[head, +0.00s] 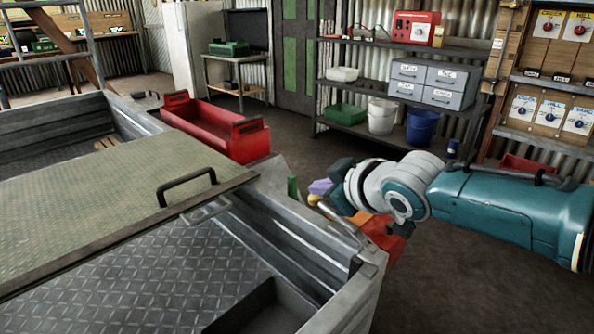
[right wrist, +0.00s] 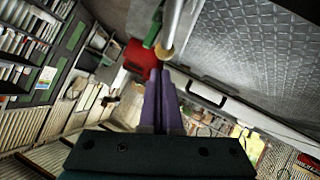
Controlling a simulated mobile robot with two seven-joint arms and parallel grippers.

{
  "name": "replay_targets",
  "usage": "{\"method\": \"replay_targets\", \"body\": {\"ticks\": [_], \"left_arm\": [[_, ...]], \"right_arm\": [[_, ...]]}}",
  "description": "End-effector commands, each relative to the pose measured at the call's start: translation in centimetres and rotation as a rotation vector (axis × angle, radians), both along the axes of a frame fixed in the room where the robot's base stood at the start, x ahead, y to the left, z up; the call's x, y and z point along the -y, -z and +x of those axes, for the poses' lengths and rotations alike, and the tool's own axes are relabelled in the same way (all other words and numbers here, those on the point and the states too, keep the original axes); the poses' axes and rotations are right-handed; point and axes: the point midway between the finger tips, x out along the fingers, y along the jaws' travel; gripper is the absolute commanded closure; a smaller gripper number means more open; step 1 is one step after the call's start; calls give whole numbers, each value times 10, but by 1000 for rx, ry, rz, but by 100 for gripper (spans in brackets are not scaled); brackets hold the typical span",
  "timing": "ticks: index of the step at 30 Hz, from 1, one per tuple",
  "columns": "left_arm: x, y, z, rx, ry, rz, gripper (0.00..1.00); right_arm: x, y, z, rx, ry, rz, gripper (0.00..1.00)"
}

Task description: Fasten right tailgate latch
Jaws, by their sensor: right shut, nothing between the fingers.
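The grey metal tray body (head: 300,235) has a side wall and a corner near my right arm. At its top edge are a small green upright piece (head: 293,187) and a pale rod with a brass-coloured tip (head: 315,200), which look like the latch parts. In the right wrist view the rod (right wrist: 172,25) and green piece (right wrist: 153,30) lie just beyond my fingertips. My right gripper (head: 320,187), with purple fingers, is shut and empty beside the rod tip. Whether they touch, and whether the latch is fastened, I cannot tell. My left gripper is out of view.
A chequer-plate lid (head: 110,205) with a black handle (head: 188,187) covers part of the tray. A red open bin (head: 220,130) stands behind it. Shelves (head: 350,118) with buckets and drawers line the back wall. Dark floor (head: 460,260) lies clear at right.

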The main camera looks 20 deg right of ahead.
Motion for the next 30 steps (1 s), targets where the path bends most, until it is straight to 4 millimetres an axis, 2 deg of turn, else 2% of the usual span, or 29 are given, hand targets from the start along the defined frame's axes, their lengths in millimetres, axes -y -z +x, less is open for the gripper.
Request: {"method": "replay_targets", "body": {"ticks": [9, 30], "left_arm": [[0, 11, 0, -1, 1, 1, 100], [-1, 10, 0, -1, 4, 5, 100]], "right_arm": [[-1, 12, 4, -30, 0, -14, 100], [-2, 10, 5, -28, 0, -12, 100]]}}
